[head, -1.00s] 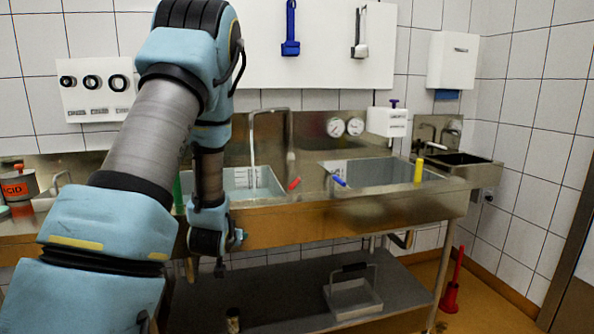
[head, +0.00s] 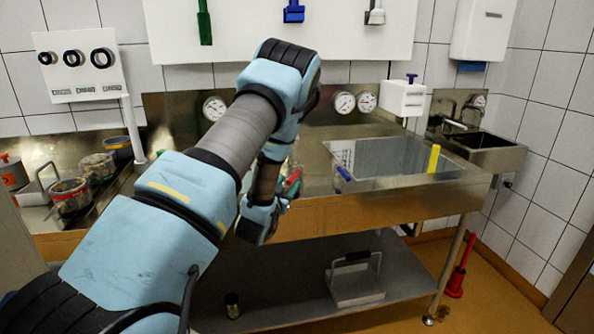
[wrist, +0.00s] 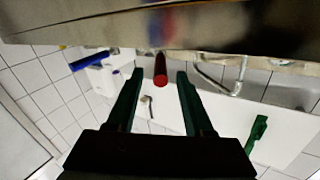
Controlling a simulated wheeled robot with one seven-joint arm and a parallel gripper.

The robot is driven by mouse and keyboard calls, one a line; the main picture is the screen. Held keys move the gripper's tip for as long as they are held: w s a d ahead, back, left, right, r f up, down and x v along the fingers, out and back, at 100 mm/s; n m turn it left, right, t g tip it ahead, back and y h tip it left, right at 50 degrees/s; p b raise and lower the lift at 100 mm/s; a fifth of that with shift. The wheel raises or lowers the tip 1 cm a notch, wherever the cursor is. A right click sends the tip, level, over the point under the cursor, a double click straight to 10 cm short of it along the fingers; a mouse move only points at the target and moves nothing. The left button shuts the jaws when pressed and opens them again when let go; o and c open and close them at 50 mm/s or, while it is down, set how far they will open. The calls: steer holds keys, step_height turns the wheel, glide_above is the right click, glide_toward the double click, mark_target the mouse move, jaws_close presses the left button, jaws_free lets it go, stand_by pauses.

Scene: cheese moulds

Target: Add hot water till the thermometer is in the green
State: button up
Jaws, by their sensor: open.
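The red lever (head: 293,178) sits at the front of the left basin, and its end also shows in the wrist view (wrist: 160,68). My gripper (wrist: 159,82) is open, with its two dark green fingers on either side of the red lever's end; I cannot tell whether they touch it. In the head view my gripper (head: 291,192) is at the sink's front edge, partly hidden by my arm. Round dials (head: 213,108), (head: 344,102) and (head: 366,102) are on the steel back wall. Their needles and any green zone are too small to read. My arm hides most of the left basin.
A blue lever (head: 344,173) and a yellow post (head: 434,158) stand at the right basin (head: 395,165). A lower shelf (head: 300,290) holds a handled grey tray (head: 356,283). Jars (head: 70,197) stand on the left counter. A curved tap (wrist: 232,85) shows in the wrist view.

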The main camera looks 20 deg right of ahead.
mark_target(296, 172)
steer(key=p+x, duration=0.2)
steer(key=x, duration=0.5)
steer(key=shift+w+d, duration=0.1)
steer(key=shift+w, duration=0.1)
steer(key=shift+c, duration=0.2)
jaws_close()
stand_by(1.0)
